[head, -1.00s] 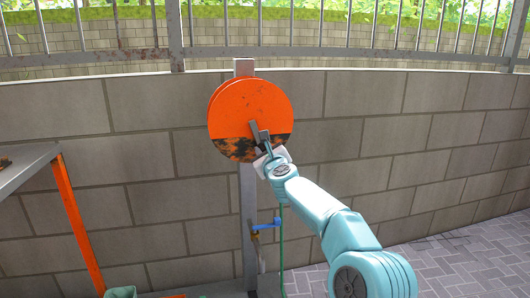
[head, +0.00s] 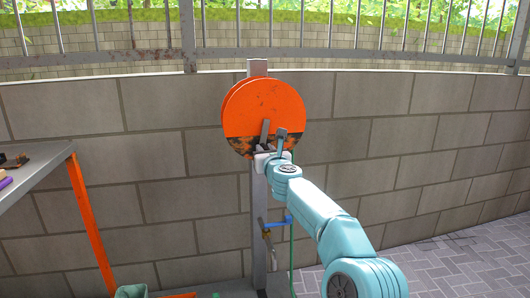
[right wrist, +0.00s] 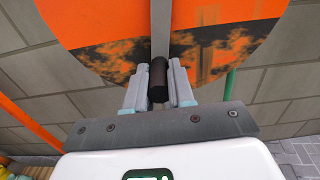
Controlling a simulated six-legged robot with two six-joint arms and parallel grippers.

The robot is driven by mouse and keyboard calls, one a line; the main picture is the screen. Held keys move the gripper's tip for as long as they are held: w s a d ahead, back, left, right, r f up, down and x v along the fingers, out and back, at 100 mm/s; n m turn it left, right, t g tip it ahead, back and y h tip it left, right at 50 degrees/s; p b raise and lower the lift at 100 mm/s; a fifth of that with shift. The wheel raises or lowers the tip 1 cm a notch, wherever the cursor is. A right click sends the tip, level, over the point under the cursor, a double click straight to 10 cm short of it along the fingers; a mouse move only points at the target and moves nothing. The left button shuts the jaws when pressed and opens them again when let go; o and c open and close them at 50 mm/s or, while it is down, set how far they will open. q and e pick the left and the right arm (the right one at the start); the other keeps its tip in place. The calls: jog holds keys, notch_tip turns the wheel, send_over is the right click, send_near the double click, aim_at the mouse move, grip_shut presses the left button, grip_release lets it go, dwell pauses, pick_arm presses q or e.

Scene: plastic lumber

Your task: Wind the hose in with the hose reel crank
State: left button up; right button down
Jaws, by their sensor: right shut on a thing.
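The orange hose reel (head: 275,100), with a dark worn patch across its lower part, stands on a grey post (head: 260,205). Its grey crank arm (head: 265,130) points down from the hub and also shows in the right wrist view (right wrist: 160,25). The black crank handle (right wrist: 158,82) sits between the fingers of my right gripper (right wrist: 160,88), which is shut on it. In the head view my right gripper (head: 273,147) is at the reel's lower edge. The green hose (head: 292,250) hangs below the reel, partly hidden by my right arm. My left gripper is not in view.
A blue-handled tap (head: 272,222) is on the post below the reel. A grey table (head: 45,165) with orange legs stands at the left. A block wall (head: 420,140) with a railing is behind; the paved floor at right is clear.

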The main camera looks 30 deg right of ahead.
jog(key=shift+d+r, duration=0.1)
jog(key=shift+r, duration=0.05)
jog(key=c, duration=1)
grip_release()
jog(key=shift+o, duration=0.2)
jog(key=shift+s, duration=0.15)
